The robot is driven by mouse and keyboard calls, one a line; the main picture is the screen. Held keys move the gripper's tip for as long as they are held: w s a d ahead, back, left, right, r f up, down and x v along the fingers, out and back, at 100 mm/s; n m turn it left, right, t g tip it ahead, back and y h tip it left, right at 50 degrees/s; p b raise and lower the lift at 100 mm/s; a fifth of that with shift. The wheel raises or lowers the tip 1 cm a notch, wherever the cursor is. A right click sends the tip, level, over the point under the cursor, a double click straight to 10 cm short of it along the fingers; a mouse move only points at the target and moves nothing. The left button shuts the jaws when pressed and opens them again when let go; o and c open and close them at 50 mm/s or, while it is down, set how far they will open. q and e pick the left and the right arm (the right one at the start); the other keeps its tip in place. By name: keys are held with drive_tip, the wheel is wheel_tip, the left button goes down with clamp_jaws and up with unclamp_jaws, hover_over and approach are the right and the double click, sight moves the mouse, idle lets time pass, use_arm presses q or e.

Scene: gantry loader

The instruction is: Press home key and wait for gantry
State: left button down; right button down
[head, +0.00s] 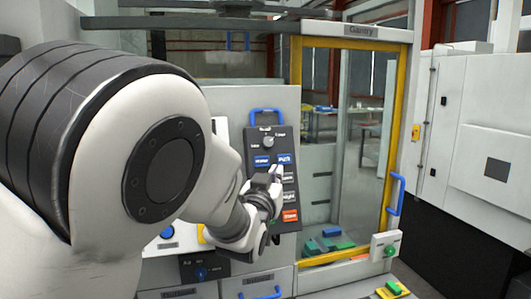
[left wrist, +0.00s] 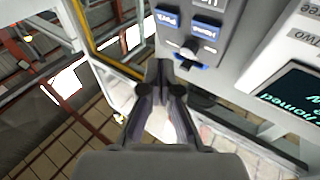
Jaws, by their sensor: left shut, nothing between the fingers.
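The dark control panel (head: 262,133) stands left of the gantry enclosure. Its blue Home key (head: 262,160) sits left of the blue Park key (head: 284,158), below a knob (head: 268,142). Both the Home key (left wrist: 207,28) and the Park key (left wrist: 168,18) show in the left wrist view. My left gripper (head: 277,172) is shut and empty in front of the panel, just below the Park key, covering part of the lower keys. In the left wrist view its fingertips (left wrist: 168,66) are close together near the knob; contact with the panel cannot be told. My right gripper is out of view.
The gantry enclosure has a yellow-framed window (head: 296,130) and a blue handle (head: 394,194). Green and red blocks (head: 325,242) lie low behind the glass. A screen (left wrist: 292,97) shows partly cut-off text that seems to read "homed". A white machine (head: 490,120) stands right.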

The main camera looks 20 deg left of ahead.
sight(264, 162)
use_arm(q)
wheel_tip(264, 162, up, 4)
drive_tip(key=s, duration=0.1)
drive_tip(key=shift+t, duration=0.3)
drive_tip(key=w+a+f, duration=0.1)
drive_tip(key=w, duration=0.1)
drive_tip(key=w+a+f, duration=0.1)
drive_tip(key=w, duration=0.1)
drive_tip(key=w+a+f, duration=0.1)
drive_tip(key=w+a, duration=0.1)
drive_tip(key=shift+w, duration=0.1)
drive_tip(key=shift+w+a+f, duration=0.1)
drive_tip(key=shift+w+a, duration=0.2)
drive_tip(key=shift+w, duration=0.1)
idle(1.0)
drive_tip(key=shift+w+a+f, duration=0.15)
drive_tip(key=shift+w, duration=0.2)
